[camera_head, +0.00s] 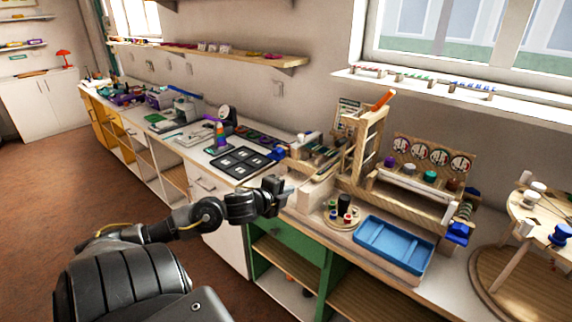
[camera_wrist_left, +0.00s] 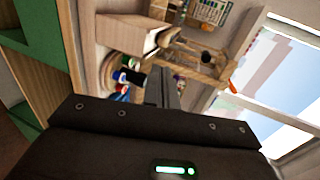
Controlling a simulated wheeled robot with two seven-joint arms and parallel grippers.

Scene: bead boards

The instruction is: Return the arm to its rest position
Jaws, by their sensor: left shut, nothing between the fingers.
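My left arm comes in from the lower left of the head view and reaches toward the counter. My left gripper (camera_head: 283,190) is at the counter's front edge, above the green-fronted cabinet, with its fingers together and nothing held. In the left wrist view the closed fingers (camera_wrist_left: 162,88) point toward the counter, with spools and wooden fixtures beyond. My right gripper is in neither view.
A blue tray (camera_head: 394,244) and a round wooden board (camera_head: 342,214) with spools lie right of the gripper. A wooden rack (camera_head: 366,141) stands behind. A black bead board (camera_head: 238,162) lies to the left. The floor (camera_head: 60,180) at left is clear.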

